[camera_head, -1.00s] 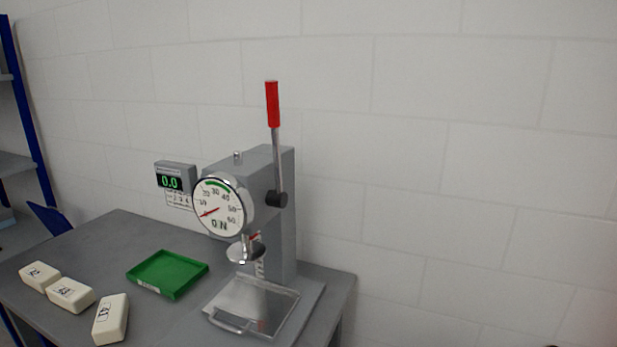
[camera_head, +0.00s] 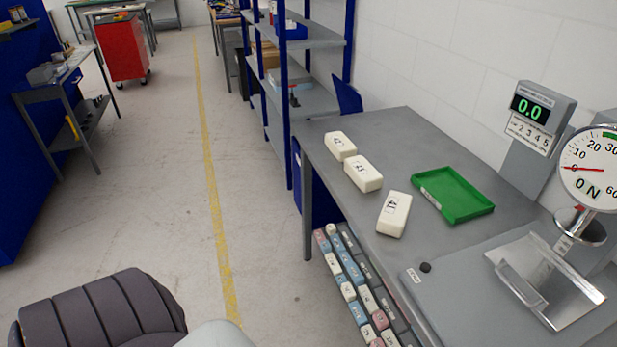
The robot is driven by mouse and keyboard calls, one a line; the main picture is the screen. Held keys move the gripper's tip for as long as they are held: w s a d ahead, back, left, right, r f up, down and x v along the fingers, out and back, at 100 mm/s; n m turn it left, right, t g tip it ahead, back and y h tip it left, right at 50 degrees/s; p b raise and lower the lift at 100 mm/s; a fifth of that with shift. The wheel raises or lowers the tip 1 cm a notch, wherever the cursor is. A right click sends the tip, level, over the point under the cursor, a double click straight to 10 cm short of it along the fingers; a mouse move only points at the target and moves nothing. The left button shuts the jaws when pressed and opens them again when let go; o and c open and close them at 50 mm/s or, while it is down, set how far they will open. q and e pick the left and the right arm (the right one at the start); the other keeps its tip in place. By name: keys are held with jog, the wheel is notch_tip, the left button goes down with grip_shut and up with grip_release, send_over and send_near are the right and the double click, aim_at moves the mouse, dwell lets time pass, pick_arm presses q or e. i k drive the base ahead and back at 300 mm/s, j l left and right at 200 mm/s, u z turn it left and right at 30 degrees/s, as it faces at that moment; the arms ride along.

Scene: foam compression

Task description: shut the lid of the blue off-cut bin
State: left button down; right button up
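The blue off-cut bin (camera_head: 316,188) appears to be the dark blue box at the far left end of the grey table, partly hidden behind the table top and leg. A blue panel (camera_head: 348,95) stands up at a slant just beyond the table's far edge, and it looks like the bin's lid, raised. The bin's opening and the hinge are hidden by the table. Neither of my grippers is in view.
The grey table (camera_head: 400,145) carries several white foam blocks (camera_head: 363,174), a green tray (camera_head: 453,194) and a press with a gauge (camera_head: 590,170). Blue-framed shelving (camera_head: 310,100) stands beyond the bin. Open floor (camera_head: 160,200) with a yellow line lies to the left.

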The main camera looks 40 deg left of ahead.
aim_at(350, 102)
jog(key=j, duration=0.4)
jog(key=i+j+u, duration=0.15)
jog(key=j, duration=0.25)
jog(key=i+j, duration=0.1)
jog(key=j, duration=0.3)
jog(key=j+u, duration=0.15)
jog(key=j, duration=0.25)
jog(key=i+j, duration=0.2)
jog(key=j, duration=0.15)
jog(key=i+j+u, duration=0.1)
jog(key=j, duration=0.3)
jog(key=i+j+u, duration=0.1)
jog(key=j, duration=0.3)
jog(key=i+j, duration=0.15)
jog(key=j, duration=0.2)
jog(key=u, duration=0.05)
